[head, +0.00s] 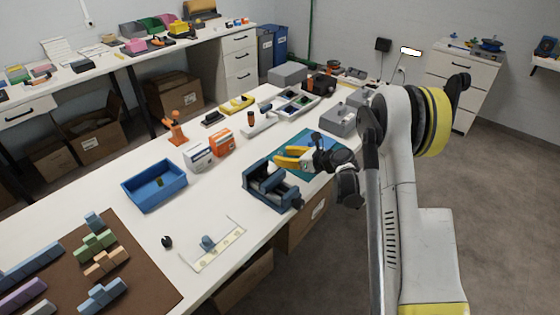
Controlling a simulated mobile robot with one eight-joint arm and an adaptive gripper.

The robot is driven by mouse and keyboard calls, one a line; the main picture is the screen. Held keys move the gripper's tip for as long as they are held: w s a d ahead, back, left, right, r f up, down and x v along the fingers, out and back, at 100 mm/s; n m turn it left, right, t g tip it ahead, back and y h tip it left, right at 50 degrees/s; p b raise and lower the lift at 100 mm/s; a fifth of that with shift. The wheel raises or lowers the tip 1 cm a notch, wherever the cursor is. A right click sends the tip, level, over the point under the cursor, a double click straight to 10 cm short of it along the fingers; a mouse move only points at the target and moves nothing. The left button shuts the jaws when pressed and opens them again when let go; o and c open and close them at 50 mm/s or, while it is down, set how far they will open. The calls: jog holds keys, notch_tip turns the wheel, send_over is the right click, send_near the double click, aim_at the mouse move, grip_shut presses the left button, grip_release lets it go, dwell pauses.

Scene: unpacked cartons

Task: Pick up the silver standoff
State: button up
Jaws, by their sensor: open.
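I cannot make out a silver standoff in the head view; it may be too small or hidden. My gripper (283,157) has yellow fingers that point left. It is open, with nothing visible between the fingers. It is over or beside a teal mat (322,172), just behind a dark blue vise (268,186). My gripper and wrist cover part of the mat.
A blue bin (155,187), white and orange boxes (221,143) and an orange tool (176,129) stand left of the vise. A grey box (338,120) and a parts tray (296,104) are behind.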

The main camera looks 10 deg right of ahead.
jog(key=shift+x, duration=0.95)
grip_shut()
